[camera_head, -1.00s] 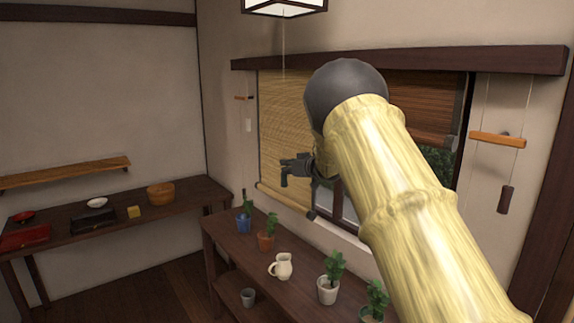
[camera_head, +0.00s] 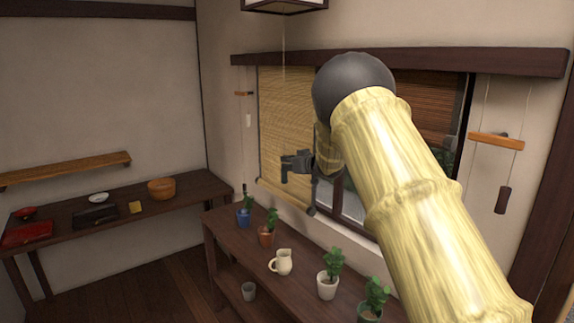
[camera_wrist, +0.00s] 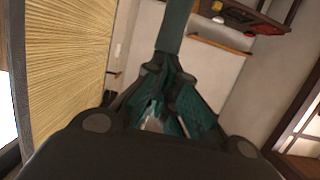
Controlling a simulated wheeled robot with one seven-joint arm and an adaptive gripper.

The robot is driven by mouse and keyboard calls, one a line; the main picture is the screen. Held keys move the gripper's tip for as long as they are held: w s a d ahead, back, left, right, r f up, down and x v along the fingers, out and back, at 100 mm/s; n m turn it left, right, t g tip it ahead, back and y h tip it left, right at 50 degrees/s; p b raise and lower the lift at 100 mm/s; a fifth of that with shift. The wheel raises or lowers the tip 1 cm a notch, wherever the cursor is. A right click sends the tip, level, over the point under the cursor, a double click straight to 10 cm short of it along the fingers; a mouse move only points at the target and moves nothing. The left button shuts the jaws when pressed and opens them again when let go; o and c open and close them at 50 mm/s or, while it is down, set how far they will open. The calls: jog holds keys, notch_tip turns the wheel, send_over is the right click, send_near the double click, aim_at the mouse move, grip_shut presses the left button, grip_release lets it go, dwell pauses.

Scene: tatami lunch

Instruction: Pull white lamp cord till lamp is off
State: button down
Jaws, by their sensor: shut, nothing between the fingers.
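The lamp (camera_head: 285,6) hangs at the top edge of the head view, mostly cut off. Its underside looks grey and unlit. A thin pale cord (camera_head: 284,45) hangs straight down from it in front of the straw blind; its lower end is hard to make out. My gripper (camera_head: 286,174) is below the visible part of the cord, in front of the blind. In the wrist view, my gripper's fingers (camera_wrist: 172,50) are together with nothing seen between them. I cannot make out the cord in the wrist view.
The straw blind (camera_head: 285,125) and window lie behind my gripper. Below it, a dark bench (camera_head: 228,225) holds potted plants and a cream jug (camera_head: 281,262). Corded handles hang left (camera_head: 249,121) and right (camera_head: 504,200) of the window. A side table (camera_head: 190,190) stands at left.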

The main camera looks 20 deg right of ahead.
jog(key=r+b+v, duration=0.1)
jog(key=b+v, duration=0.2)
jog(key=v, duration=0.7)
dwell(1.7)
